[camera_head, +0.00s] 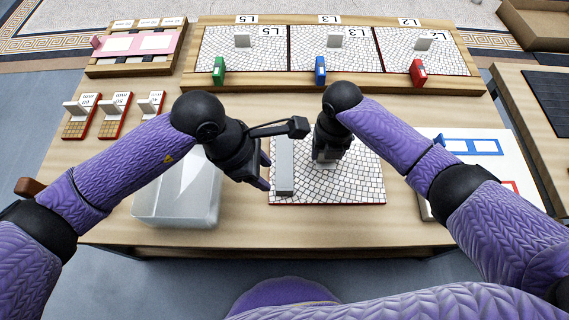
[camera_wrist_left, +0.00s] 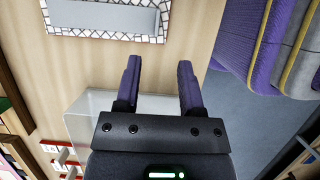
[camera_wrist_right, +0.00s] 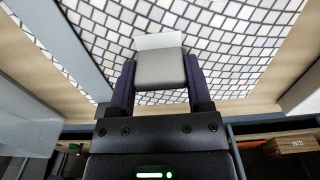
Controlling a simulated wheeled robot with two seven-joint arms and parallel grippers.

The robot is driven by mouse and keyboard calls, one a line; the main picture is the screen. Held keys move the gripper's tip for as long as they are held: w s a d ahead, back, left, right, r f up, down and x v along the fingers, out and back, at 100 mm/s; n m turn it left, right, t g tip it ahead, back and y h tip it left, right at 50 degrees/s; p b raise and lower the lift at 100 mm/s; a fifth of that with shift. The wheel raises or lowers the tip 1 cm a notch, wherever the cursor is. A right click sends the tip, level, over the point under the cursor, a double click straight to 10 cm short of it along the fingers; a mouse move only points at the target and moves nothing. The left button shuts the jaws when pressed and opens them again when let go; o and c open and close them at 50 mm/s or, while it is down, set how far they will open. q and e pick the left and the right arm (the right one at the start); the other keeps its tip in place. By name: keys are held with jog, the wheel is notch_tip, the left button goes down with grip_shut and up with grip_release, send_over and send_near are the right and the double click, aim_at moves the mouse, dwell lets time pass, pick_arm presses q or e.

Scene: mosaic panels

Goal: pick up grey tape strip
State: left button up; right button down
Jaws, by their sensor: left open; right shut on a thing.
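The grey tape strip (camera_head: 285,165) is a long flat grey bar lying along the left side of a white mosaic panel (camera_head: 350,185) on the table. It also shows in the left wrist view (camera_wrist_left: 105,15) and at the left of the right wrist view (camera_wrist_right: 78,42). My left gripper (camera_head: 264,172) is open and empty, just left of the strip and apart from it; in the left wrist view its fingers (camera_wrist_left: 160,65) have bare table between them. My right gripper (camera_head: 327,160) is shut on a grey block handle (camera_wrist_right: 160,68) on the mosaic panel.
A translucent bin (camera_head: 180,195) stands left of the panel, below my left arm. A white board with blue and red frames (camera_head: 485,165) lies at the right. A long tray (camera_head: 190,85) with labelled panels and green, blue and red clips is at the back.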

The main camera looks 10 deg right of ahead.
aim_at(283, 190)
pick_arm(q)
jog(key=x, duration=1)
jog(key=shift+w+d+f, duration=0.1)
jog(key=shift+w+f, duration=0.05)
jog(key=shift+f, duration=0.25)
grip_shut()
